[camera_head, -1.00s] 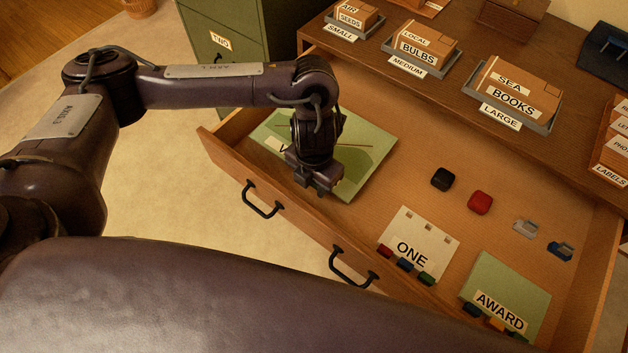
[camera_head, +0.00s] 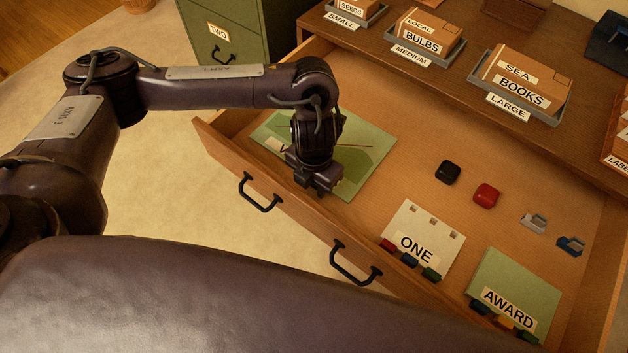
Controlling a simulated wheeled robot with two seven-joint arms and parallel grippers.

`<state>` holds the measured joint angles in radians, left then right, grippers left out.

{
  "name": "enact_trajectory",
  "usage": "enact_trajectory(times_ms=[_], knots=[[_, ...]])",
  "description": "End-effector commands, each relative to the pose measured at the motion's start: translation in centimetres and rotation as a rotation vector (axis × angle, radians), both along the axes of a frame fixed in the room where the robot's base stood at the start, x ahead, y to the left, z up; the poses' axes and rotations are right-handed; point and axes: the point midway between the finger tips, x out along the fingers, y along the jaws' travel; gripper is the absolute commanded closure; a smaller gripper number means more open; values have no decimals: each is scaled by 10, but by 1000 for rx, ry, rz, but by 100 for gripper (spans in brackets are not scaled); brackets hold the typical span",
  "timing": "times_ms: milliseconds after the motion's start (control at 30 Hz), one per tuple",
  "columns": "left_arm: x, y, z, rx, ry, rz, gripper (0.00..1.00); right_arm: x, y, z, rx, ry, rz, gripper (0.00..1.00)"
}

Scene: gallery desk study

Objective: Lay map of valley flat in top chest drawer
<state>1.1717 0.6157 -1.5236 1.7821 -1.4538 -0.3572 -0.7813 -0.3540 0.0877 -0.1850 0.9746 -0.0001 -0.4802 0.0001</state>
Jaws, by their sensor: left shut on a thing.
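The map of the valley (camera_head: 372,150) is a green sheet with thin drawn lines and a white label that is mostly hidden. It lies, looking flat, at the left end of the open wooden top drawer (camera_head: 420,165). My left gripper (camera_head: 318,190) is over the map's front part, close to the drawer's front panel, and is shut on the map. The gripper and wrist hide the middle of the sheet and the grasped spot. My right gripper is not in view.
The drawer also holds a black block (camera_head: 448,172), a red block (camera_head: 486,195), a card labelled ONE (camera_head: 425,225), a green AWARD card (camera_head: 520,280) and two clips. Labelled boxes in trays stand on the chest top (camera_head: 440,80). A green cabinet (camera_head: 228,30) stands behind left.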

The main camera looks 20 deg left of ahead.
Motion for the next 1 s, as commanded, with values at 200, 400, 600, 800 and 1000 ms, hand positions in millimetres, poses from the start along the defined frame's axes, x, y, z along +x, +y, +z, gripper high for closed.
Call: enact_trajectory(times_ms=[200, 400, 600, 800, 1000], knots=[[0, 0, 0, 0, -1, 0, 98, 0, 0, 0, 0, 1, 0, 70], [0, 0, 0, 0, -1, 0, 98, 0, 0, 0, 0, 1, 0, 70], [0, 0, 0, 0, -1, 0, 56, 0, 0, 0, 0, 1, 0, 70], [0, 0, 0, 0, -1, 0, 46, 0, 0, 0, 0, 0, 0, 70], [0, 0, 4, 1, -1, 0, 46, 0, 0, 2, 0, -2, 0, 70]])
